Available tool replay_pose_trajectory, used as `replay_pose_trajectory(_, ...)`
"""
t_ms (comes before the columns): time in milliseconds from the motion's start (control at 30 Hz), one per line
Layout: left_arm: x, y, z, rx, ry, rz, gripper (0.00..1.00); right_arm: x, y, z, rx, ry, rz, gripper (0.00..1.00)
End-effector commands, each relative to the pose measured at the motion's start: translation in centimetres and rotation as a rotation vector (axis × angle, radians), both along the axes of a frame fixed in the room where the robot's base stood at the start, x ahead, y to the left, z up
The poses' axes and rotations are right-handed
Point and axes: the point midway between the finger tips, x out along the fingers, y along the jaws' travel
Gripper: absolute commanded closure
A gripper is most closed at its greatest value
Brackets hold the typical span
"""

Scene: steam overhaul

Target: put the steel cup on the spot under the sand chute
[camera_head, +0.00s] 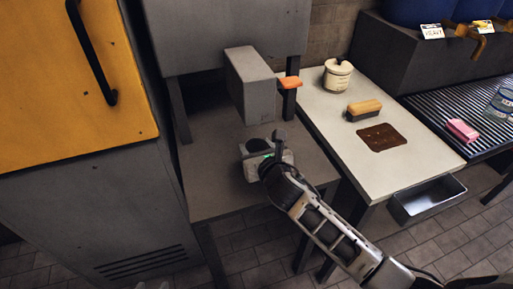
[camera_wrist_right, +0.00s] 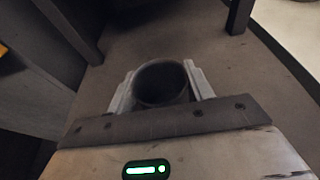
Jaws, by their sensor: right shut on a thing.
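The steel cup (camera_wrist_right: 161,84) shows in the right wrist view as a round, dark, open-mouthed vessel between the two pale fingers. My right gripper (camera_wrist_right: 161,88) is shut on it. In the head view my right gripper (camera_head: 258,152) is over the grey stand (camera_head: 212,178), just in front of the grey sand chute box (camera_head: 252,88). The gripper and arm largely hide the cup there. I cannot tell whether the cup touches the stand. The spot under the chute is not clearly visible. My left gripper is not identifiable in either view.
An orange lever (camera_head: 290,82) sticks out right of the chute, near a dark post. The pale table (camera_head: 335,125) at right holds a cream pot (camera_head: 337,77), a brush (camera_head: 364,110) and a brown patch (camera_head: 381,138). A yellow-doored cabinet (camera_head: 75,85) stands at left.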

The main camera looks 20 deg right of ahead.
Motion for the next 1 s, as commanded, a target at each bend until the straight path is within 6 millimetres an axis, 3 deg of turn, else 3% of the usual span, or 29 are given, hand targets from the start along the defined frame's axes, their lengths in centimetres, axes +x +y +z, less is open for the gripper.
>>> replay_pose_trajectory(133, 0.0, 0.0, -0.2, -0.001, 0.001, 0.000, 0.64, 0.0, 0.0, -0.4, -0.002, -0.001, 0.001, 0.76)
replay_pose_trajectory(167, 0.0, 0.0, -0.1, -0.002, 0.002, 0.000, 0.64, 0.0, 0.0, -0.3, -0.001, 0.000, 0.000, 0.40)
replay_pose_trajectory(200, -0.1, 0.0, -0.1, -0.002, 0.002, 0.000, 0.64, 0.0, 0.0, -0.3, -0.001, 0.000, 0.000, 0.29)
replay_pose_trajectory(233, -0.1, 0.0, -0.1, -0.002, 0.003, 0.000, 0.64, 0.0, 0.0, -0.3, -0.001, 0.000, 0.000, 0.27)
replay_pose_trajectory(567, -0.2, -0.1, 0.1, -0.003, 0.004, 0.001, 0.64, 0.0, 0.0, 0.2, 0.001, -0.001, 0.000, 0.27)
replay_pose_trajectory(733, -0.2, 0.0, 0.4, 0.001, 0.004, 0.001, 0.64, -2.4, -0.1, 0.8, -0.003, 0.001, 0.002, 0.27)
replay_pose_trajectory(1000, -0.3, 0.1, 0.4, 0.009, 0.011, 0.000, 0.64, -8.0, -0.3, 2.5, -0.002, 0.002, 0.002, 0.27)
